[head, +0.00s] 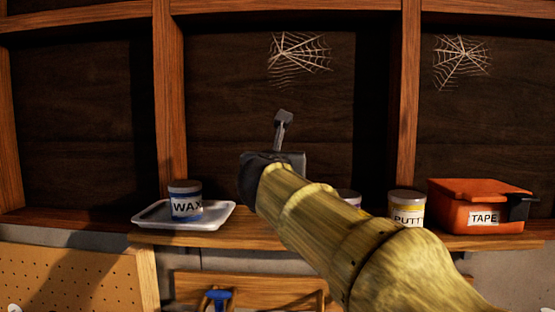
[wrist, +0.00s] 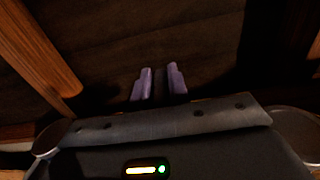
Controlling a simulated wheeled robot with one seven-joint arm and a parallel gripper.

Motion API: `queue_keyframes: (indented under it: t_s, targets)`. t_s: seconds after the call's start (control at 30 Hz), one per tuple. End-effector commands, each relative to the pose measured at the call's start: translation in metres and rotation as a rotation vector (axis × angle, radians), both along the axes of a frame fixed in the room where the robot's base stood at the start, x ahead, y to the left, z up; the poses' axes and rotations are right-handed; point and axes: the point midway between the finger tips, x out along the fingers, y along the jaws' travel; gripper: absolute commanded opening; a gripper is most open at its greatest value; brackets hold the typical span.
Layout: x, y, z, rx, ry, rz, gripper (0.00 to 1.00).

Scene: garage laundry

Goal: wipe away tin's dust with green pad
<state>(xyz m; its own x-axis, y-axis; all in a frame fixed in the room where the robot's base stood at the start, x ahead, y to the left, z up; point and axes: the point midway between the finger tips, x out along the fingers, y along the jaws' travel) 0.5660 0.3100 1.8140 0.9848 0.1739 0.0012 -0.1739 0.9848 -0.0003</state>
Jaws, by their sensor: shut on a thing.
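A tin labelled WAX (head: 186,203), with a blue band, stands upright in a white tray (head: 148,216) on the shelf. A tin with a yellow band and a label reading PUTT (head: 407,208) stands to the right, partly hidden by my arm. A pale lid (head: 349,195) shows behind my arm. I cannot make out dust on any tin. My gripper (head: 283,118) is raised above the shelf, right of the WAX tin and apart from it. In the wrist view its purple fingers (wrist: 160,80) are close together on a narrow dark thing. No green pad can be made out.
An orange box labelled TAPE (head: 480,192) stands at the shelf's right. Wooden uprights (head: 169,100) divide the bays. Two cobwebs (head: 298,55) hang on the dark back wall. A pegboard (head: 75,275) and a blue-topped object (head: 218,295) are below. The shelf's left end looks clear.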

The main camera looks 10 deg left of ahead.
Motion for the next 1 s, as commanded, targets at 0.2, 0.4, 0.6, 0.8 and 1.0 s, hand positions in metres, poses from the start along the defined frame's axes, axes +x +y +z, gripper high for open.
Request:
queue_keyframes:
  t_s: [0.2, 0.4, 0.6, 0.8, 1.0]
  targets:
    - [0.0, 0.001, -0.006, 0.0, 0.0, 0.001, 0.0]
    - [-0.001, 0.002, -0.024, 0.0, 0.0, 0.004, 0.0]
    - [-0.002, 0.005, -0.043, 0.0, 0.0, 0.008, 0.0]
    - [-0.004, 0.007, -0.059, 0.0, 0.0, 0.012, 0.0]
    - [-0.005, 0.009, -0.076, -0.001, 0.001, 0.016, 0.0]
